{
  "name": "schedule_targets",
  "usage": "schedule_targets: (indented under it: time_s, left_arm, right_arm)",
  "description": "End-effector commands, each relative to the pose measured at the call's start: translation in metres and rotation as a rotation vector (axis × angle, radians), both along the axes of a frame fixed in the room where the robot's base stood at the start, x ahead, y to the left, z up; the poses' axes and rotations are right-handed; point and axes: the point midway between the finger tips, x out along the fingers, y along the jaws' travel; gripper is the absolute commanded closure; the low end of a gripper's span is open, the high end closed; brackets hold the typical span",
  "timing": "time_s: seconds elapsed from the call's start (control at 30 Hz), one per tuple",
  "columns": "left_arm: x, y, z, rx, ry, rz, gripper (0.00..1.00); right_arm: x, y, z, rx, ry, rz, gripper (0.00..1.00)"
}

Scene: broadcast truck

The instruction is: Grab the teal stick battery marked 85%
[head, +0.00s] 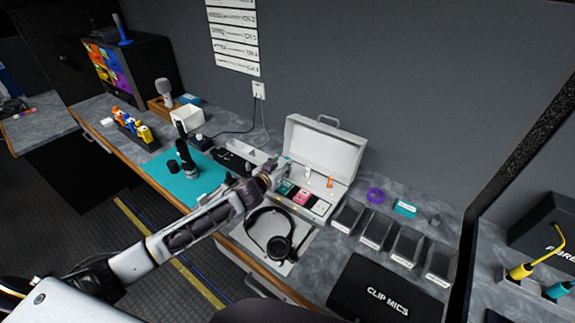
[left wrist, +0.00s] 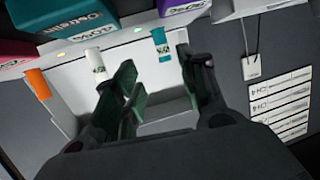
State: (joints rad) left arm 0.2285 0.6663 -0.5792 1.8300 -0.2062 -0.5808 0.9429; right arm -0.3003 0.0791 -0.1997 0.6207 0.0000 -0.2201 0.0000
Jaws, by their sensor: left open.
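The teal stick battery (left wrist: 161,43) stands in a slot of the white charger case. It carries a white label whose small print is hard to read. In the left wrist view it lies ahead of the gap between the fingers of my left gripper (left wrist: 158,70), which is open and empty. In the head view my left gripper (head: 276,177) is over the left end of the case (head: 347,163) and hides the teal stick. A white stick battery (left wrist: 98,66) and an orange one (left wrist: 38,84) stand in line beside it. My right gripper is not visible.
The case's raised lid (head: 322,148) stands behind the sticks. Teal and pink packs (head: 302,197) sit in its front row. A headset (head: 274,236) lies in front. Several dark bins (head: 376,230) and a clip mics case (head: 382,291) are at the right.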

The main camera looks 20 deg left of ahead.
Motion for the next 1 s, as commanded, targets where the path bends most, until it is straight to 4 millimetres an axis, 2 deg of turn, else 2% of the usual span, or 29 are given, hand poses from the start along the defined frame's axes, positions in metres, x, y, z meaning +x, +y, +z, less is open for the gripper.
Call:
schedule_targets:
  time_s: [0.47,1.0]
  left_arm:
    - [0.003,0.000,0.000,0.000,0.000,0.000,0.58]
    - [0.040,0.001,-0.008,0.000,-0.001,0.000,0.58]
  right_arm:
    - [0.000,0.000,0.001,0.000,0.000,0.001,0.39]
    - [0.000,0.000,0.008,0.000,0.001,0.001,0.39]
